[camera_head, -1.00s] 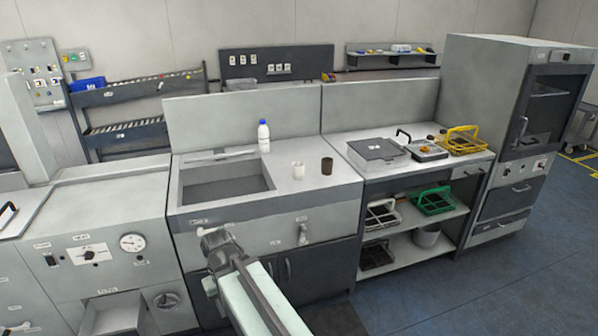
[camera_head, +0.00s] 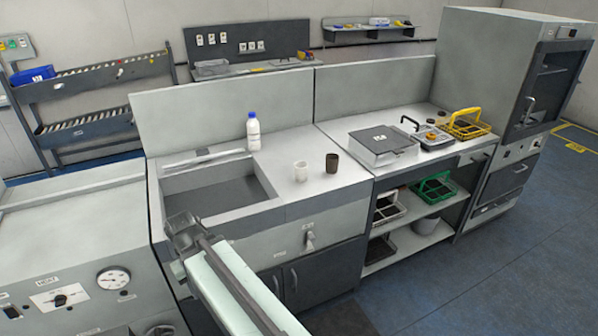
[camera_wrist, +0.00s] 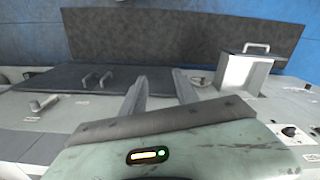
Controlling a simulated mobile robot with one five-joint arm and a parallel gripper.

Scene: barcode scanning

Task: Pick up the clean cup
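A white cup (camera_head: 300,171) stands upright on the counter to the right of the sink. A dark brown cup (camera_head: 332,163) stands just right of it, apart from it. The white cup looks plain and clean; the inside of either cup is hard to see. My gripper (camera_head: 182,232) is in front of the sink's front edge, left of and nearer than both cups. In the wrist view my gripper (camera_wrist: 159,82) has its two fingers apart with nothing between them. Neither cup can be made out in the wrist view.
A white bottle with a blue cap (camera_head: 253,131) stands behind the sink (camera_head: 215,197). A grey box (camera_head: 383,143), a scale-like device (camera_head: 433,137) and a yellow basket (camera_head: 468,126) are on the right counter. The counter in front of the cups is clear.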

